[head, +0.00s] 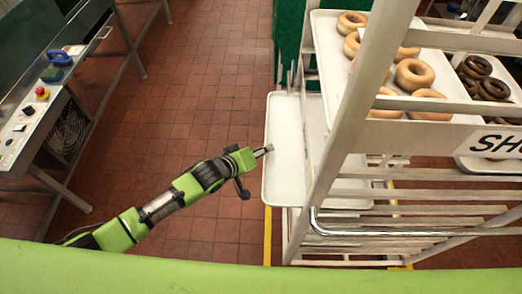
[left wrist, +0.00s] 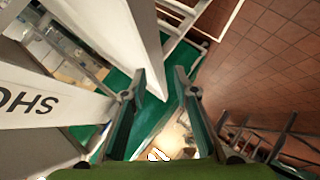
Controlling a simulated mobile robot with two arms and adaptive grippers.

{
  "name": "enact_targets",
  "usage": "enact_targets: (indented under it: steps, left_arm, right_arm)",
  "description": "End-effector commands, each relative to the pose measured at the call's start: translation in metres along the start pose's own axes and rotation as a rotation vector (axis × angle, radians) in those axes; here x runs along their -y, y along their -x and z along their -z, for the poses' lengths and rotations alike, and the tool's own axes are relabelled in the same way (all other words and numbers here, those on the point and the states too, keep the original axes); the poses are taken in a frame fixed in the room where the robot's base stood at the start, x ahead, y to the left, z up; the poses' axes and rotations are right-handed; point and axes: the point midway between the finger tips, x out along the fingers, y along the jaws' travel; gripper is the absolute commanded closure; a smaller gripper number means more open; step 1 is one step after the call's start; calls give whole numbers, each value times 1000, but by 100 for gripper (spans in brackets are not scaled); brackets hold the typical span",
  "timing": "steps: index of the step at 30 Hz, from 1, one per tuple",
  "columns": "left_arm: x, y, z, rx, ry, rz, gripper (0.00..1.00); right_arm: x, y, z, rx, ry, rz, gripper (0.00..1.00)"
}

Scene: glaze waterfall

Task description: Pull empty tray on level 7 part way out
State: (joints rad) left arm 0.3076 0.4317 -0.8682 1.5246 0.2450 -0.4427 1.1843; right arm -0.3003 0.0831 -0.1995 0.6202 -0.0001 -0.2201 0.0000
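An empty white tray (head: 284,178) sticks out of the left side of the rack in the head view, lying flat; its inner part is hidden behind the rack post. My left gripper (head: 268,150) is at the tray's outer left edge, its fingertips overlapping the rim in the picture. In the left wrist view its two fingers (left wrist: 160,74) stand apart. A pale, tapering surface (left wrist: 125,40) reaches between them; I cannot tell whether it is the tray or whether they touch it. My right gripper is not in view.
The white rack (head: 345,110) holds an upper tray (head: 328,55) of ring doughnuts, with dark glazed ones farther right. A metal machine (head: 40,110) with buttons stands at the left. The tiled floor (head: 205,75) between is clear. A green object (head: 288,35) stands behind the rack.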

Motion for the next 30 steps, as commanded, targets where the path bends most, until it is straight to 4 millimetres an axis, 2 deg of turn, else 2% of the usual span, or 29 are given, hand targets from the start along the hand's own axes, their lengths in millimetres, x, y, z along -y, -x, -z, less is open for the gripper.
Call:
enact_targets:
  steps: [7,11,24,30]
  left_arm:
    - [2,2,-1,1,0,4,73]
    - [2,14,-1,1,1,3,73]
    - [2,97,-2,2,0,3,73]
    - [1,117,-1,1,0,2,73]
  right_arm:
    - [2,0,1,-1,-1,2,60]
    - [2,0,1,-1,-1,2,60]
    - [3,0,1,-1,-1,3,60]
    - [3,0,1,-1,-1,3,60]
